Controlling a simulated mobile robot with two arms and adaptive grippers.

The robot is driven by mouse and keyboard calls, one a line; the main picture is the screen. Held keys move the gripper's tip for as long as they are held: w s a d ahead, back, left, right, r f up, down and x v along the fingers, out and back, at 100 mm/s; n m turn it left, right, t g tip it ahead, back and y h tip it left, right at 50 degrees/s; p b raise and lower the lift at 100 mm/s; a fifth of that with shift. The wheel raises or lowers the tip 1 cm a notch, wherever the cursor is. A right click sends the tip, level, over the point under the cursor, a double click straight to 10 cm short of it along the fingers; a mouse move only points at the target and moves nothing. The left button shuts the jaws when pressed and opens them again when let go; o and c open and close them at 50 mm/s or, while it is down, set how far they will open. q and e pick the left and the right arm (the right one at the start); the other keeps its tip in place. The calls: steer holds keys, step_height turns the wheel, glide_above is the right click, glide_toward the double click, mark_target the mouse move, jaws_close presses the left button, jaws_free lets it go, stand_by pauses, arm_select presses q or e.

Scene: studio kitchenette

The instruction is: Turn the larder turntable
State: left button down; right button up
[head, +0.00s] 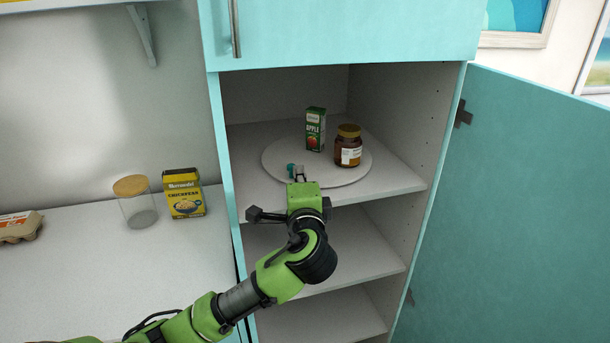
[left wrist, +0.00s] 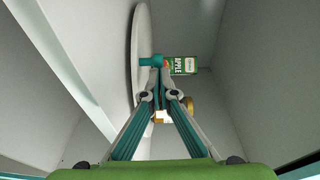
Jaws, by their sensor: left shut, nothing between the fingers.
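The larder turntable (head: 330,175) is a round white disc on the upper shelf of the open cupboard. It carries a green apple juice carton (head: 315,130) and a brown jar with a yellow lid (head: 348,148). A teal knob (head: 290,169) stands up at its near left edge. My left gripper (head: 299,172) is shut and empty, its fingertips close beside the knob on the right. In the left wrist view, the fingertips (left wrist: 161,72) are at the teal knob (left wrist: 150,60); I cannot tell whether they touch. The jar is mostly hidden behind the fingers there.
The teal cupboard door (head: 510,190) stands open at the right. Side walls and a closed upper door (head: 340,30) frame the opening. The lower shelf (head: 350,255) is empty where visible. A glass jar (head: 138,205), a chickpeas box (head: 184,193) and an egg carton (head: 18,228) stand on the left counter.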

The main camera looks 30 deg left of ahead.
arm_select(q)
steer(key=a, duration=0.4)
steer(key=shift+s+p, duration=0.3)
steer(key=shift+s, duration=0.1)
arm_select(e)
steer(key=shift+d+r, duration=0.3)
steer(key=shift+d, duration=0.25)
arm_select(q)
steer(key=shift+d, duration=0.2)
steer(key=shift+w, duration=0.1)
